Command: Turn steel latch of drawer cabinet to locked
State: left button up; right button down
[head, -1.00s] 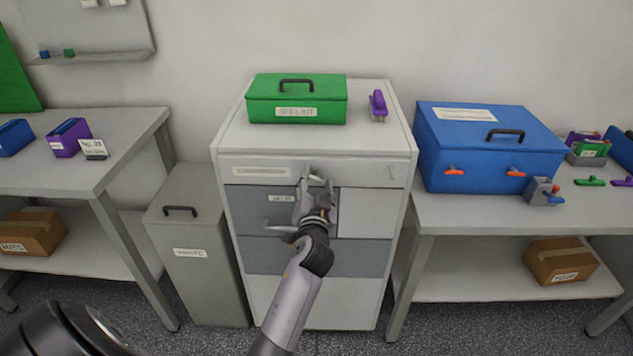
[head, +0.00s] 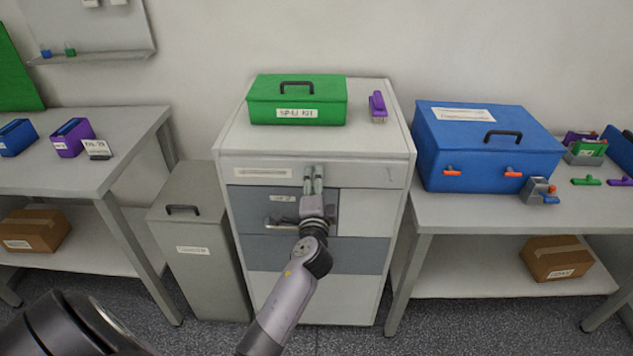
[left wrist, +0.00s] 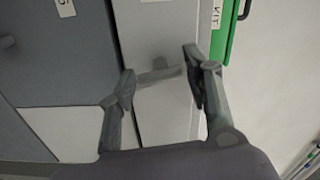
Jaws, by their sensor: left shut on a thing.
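The drawer cabinet (head: 362,260) stands in the middle of the head view, with a pale top panel above grey drawers. My left gripper (head: 313,180) is at its top panel, right of a label. In the left wrist view, a short grey steel latch (left wrist: 160,75) lies between the two fingertips of my left gripper (left wrist: 160,82). My right gripper is not in view.
A green box (head: 297,102) and a purple-handled tool (head: 377,106) stand on the cabinet. A drawer handle (head: 283,223) is just below left of my gripper. A grey bin (head: 195,270) stands left; a blue case (head: 488,150) is on the right bench.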

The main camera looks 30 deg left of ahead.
pick_arm(q)
jog(key=shift+r+m, duration=0.15)
jog(key=shift+m, duration=0.75)
jog(key=o, duration=1.2)
jog(key=shift+c, duration=0.2)
jog(key=v, duration=1.2)
